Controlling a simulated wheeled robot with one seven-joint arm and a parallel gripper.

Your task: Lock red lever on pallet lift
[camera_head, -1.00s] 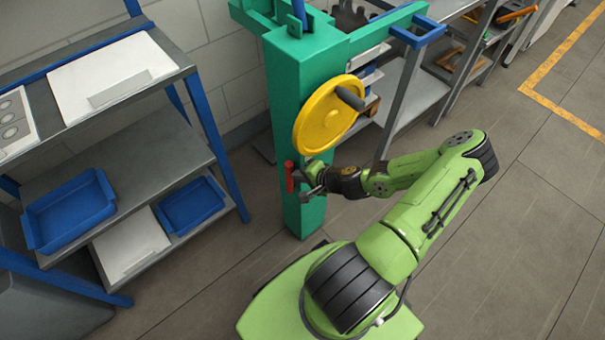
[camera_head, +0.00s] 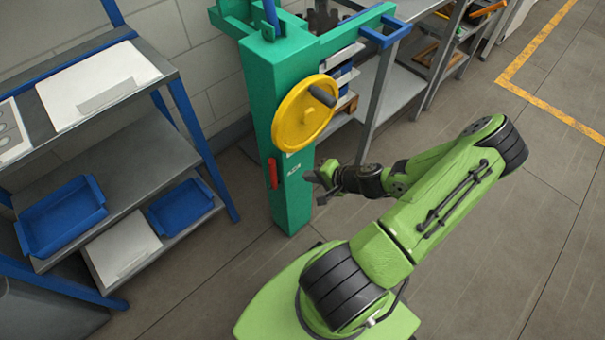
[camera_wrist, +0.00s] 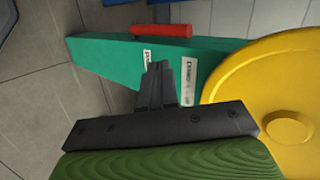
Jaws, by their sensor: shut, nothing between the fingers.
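The red lever (camera_head: 273,172) sits on the lower left part of the green column of the pallet lift (camera_head: 292,200), lying along the column. In the wrist view the red lever (camera_wrist: 161,30) lies near the far edge of the green column (camera_wrist: 108,57), with small white labels beside it. My gripper (camera_head: 312,184) is to the right of the lever and apart from it. In the wrist view my gripper (camera_wrist: 158,70) has its fingers together and empty, pointing toward the lever with a gap between.
A yellow handwheel (camera_head: 303,113) with a dark knob stands out from the column above my gripper. A shelf (camera_head: 150,165) with blue trays (camera_head: 62,215) stands to the left. The floor (camera_head: 500,250) on the right is clear.

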